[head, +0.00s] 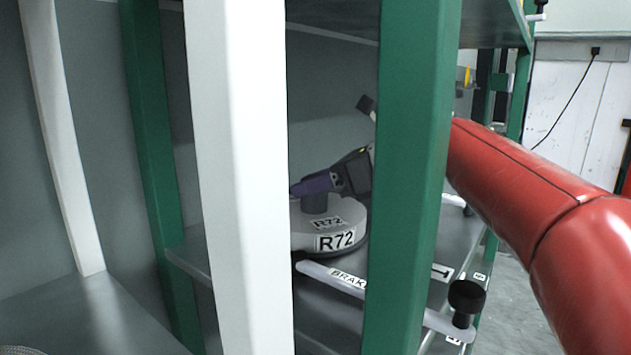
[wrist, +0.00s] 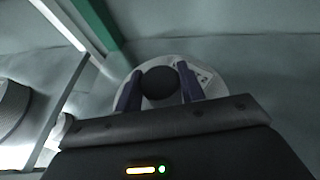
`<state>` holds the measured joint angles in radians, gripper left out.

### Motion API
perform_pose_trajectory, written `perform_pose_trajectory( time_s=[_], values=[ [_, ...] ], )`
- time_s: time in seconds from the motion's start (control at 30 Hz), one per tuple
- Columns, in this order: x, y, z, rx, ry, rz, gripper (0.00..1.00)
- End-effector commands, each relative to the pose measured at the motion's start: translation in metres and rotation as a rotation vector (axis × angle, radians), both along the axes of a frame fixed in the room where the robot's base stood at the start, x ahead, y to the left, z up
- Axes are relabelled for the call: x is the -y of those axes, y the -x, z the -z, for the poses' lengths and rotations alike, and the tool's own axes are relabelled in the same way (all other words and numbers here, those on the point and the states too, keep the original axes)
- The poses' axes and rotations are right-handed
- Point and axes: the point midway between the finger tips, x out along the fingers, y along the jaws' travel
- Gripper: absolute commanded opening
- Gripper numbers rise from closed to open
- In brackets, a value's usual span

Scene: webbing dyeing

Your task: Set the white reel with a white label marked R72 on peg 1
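The white reel (head: 352,218) carries white labels marked R72 on its side and top, with a dark round knob on top. It is level at the shelf behind the front posts, its left part hidden by the white post. My gripper (head: 312,184) reaches in from the right with purple fingers at the knob. In the wrist view the fingers (wrist: 159,86) lie on both sides of the black knob (wrist: 160,82), close against it, with the reel (wrist: 212,84) beneath. The reel's underside is hidden, so I cannot tell whether it rests on a peg. No peg 1 marking is readable.
A white post (head: 240,180) and a green post (head: 415,150) stand in front of the shelf. A pale brake lever (head: 400,308) with a black knob (head: 467,297) crosses below the reel. In the wrist view, pale round objects (wrist: 12,108) stand at the left.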

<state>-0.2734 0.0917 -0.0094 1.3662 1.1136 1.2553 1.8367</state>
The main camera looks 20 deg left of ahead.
Motion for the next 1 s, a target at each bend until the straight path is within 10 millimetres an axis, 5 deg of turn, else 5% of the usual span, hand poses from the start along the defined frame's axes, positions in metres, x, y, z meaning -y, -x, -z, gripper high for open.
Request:
perform_pose_trajectory(
  time_s=[0.2, 0.5, 1.0],
  values=[
    [0.000, 0.000, -0.001, 0.001, -0.001, 0.000, 0.64],
    [0.003, 0.000, -0.001, -0.001, 0.001, 0.000, 0.64],
    [0.068, 0.009, -0.029, 0.001, -0.001, 0.001, 0.64]
  ],
)
